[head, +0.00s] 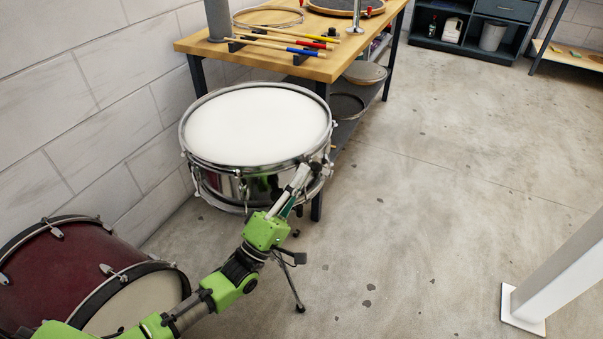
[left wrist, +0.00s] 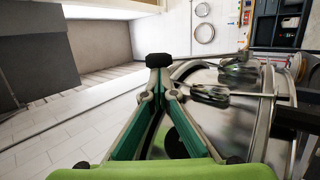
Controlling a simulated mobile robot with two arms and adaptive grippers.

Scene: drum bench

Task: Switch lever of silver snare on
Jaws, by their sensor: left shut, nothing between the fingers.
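The silver snare (head: 258,125) has a white head and a chrome shell and stands on a stand in the head view. My left gripper (head: 305,170) is shut and empty at the front right of its shell, close to the rim. In the left wrist view the left gripper's fingertips (left wrist: 158,61) meet beside the snare's shiny shell and hoop (left wrist: 178,72). Lug hardware (left wrist: 209,95) shows to the right of the fingers. I cannot pick out the lever clearly; the gripper and arm cover part of that side. Whether the fingers touch the snare I cannot tell.
A wooden workbench (head: 262,60) with drumsticks and a hoop stands behind the snare. A dark red bass drum (head: 75,265) lies at the lower left. A white post (head: 560,270) stands at the right. The concrete floor right of the snare is clear.

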